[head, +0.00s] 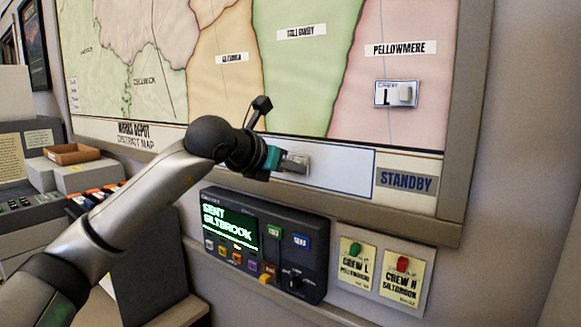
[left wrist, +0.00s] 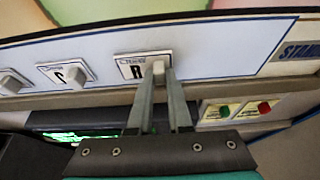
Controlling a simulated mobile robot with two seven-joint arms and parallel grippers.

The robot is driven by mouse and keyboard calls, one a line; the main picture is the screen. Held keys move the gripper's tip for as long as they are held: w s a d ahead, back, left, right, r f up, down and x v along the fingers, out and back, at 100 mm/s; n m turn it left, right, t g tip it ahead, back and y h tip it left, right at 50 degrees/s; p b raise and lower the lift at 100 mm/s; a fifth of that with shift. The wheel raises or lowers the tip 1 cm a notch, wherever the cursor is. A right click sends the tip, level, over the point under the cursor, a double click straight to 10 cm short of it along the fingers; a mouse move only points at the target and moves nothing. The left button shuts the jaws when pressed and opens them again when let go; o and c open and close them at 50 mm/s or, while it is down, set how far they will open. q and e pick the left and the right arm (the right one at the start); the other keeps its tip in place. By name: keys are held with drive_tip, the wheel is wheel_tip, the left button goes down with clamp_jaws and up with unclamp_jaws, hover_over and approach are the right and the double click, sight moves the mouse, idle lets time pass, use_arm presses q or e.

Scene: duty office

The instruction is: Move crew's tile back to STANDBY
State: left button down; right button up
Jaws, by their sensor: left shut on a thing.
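My left gripper (head: 292,163) is at the white STANDBY strip (head: 340,172) along the bottom of the wall map. The STANDBY label (head: 406,181) is at the strip's right end. Another tile, marked L (head: 385,95), is on the pink Pellowmere area. My right gripper is out of view.
Two more tiles with knobs (left wrist: 66,75) (left wrist: 12,82) sit left on the strip. Below is a console (head: 268,240) reading SENT SILTBROOK. A small wooden tray (head: 72,154) stands left.

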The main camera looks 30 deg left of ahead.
use_arm(q)
drive_tip(key=shift+w, duration=0.1)
drive_tip(key=c, duration=0.8)
unclamp_jaws()
drive_tip(key=shift+o, duration=0.2)
